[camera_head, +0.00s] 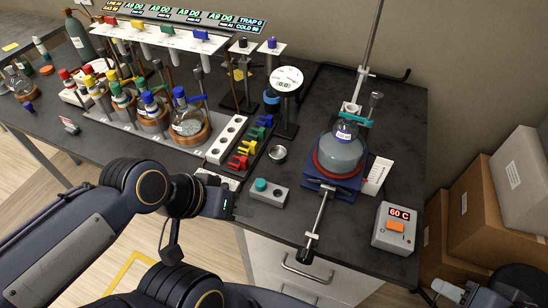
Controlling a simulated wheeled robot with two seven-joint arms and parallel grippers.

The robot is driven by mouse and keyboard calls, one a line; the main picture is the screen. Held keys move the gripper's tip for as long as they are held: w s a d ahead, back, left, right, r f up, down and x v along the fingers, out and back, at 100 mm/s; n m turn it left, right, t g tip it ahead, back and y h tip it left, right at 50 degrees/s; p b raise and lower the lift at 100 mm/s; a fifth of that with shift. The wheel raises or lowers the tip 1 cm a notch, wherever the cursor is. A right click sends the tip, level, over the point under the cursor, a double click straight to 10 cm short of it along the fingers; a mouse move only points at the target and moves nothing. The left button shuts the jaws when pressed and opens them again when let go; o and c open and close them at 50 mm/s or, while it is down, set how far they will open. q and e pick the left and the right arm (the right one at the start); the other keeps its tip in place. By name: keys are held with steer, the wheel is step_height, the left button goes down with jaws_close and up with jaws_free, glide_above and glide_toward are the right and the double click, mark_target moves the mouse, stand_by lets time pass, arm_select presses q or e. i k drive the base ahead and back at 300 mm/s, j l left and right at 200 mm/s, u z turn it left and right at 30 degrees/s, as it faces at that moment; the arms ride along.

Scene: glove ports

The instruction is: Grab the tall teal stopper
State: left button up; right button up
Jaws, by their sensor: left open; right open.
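A teal stopper (261,185) stands upright in a small grey block (275,196) near the front edge of the bench. My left gripper (236,209) is just left of and in front of this block, pointing right towards it. It is open and looks empty, apart from the stopper; its fingers are small and dark against the bench. My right gripper (447,291) is low at the right edge of the picture, beyond the bench, far from the stopper. Its fingers are hard to make out.
A round flask (342,150) on a blue stand, with a metal rod (319,222) in front, is right of the block. A heater box (395,227) is further right. A white holed rack (227,139), colored clips (252,142) and flasks (187,120) stand behind. Cardboard boxes (487,215) are at right.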

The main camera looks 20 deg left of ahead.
mark_target(260, 184)
steer(key=j+z, duration=0.1)
steer(key=j, duration=0.4)
steer(key=j+z, duration=0.15)
steer(key=j, duration=0.3)
steer(key=k+j+z, duration=0.1)
steer(key=j, duration=0.4)
steer(key=k+j+z, duration=0.15)
steer(key=j, duration=0.3)
steer(key=k+j+z, duration=0.1)
steer(key=j, duration=0.35)
